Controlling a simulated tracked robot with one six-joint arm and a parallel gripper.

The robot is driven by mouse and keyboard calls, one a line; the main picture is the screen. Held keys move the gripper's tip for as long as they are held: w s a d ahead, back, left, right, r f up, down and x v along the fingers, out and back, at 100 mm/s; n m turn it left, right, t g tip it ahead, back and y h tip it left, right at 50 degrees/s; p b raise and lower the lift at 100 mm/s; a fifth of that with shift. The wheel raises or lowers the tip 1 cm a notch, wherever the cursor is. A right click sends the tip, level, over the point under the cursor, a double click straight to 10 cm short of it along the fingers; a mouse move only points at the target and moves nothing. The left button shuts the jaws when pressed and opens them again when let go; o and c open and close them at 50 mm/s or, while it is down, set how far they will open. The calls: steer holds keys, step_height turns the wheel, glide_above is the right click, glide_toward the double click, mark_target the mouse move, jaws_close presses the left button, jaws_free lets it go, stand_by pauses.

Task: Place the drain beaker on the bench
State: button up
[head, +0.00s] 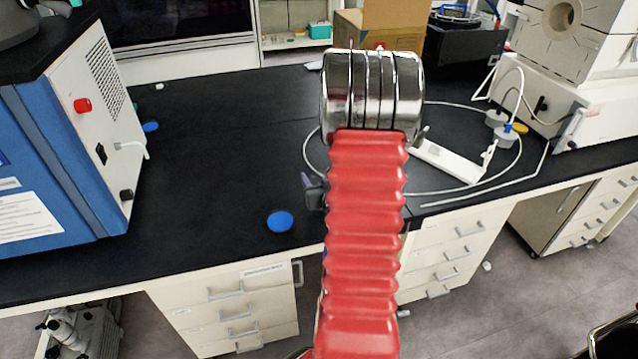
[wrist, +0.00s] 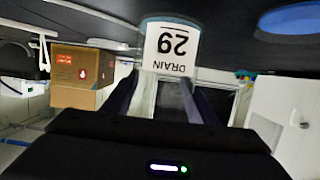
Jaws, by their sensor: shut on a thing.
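The drain beaker (wrist: 171,45) shows in the wrist view as a pale vessel with a white label reading "DRAIN 29", upside down in this picture. My gripper (wrist: 166,82) is shut on it, with one dark finger on each side. The black bench (head: 220,130) spans the head view, and its dark surface lies beyond the beaker along the top of the wrist view. I cannot tell whether the beaker touches the bench. In the head view my red arm hides the beaker and most of the gripper.
A blue disc (head: 279,221) lies on the bench near its front edge, left of my arm. A blue-sided machine (head: 75,130) stands at the left. Tubing and a white bracket (head: 450,163) lie at the right. The bench between machine and arm is mostly clear.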

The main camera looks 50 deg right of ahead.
steer(key=shift+f, duration=1.3)
steer(key=o, duration=1.2)
steer(key=shift+f, duration=0.1)
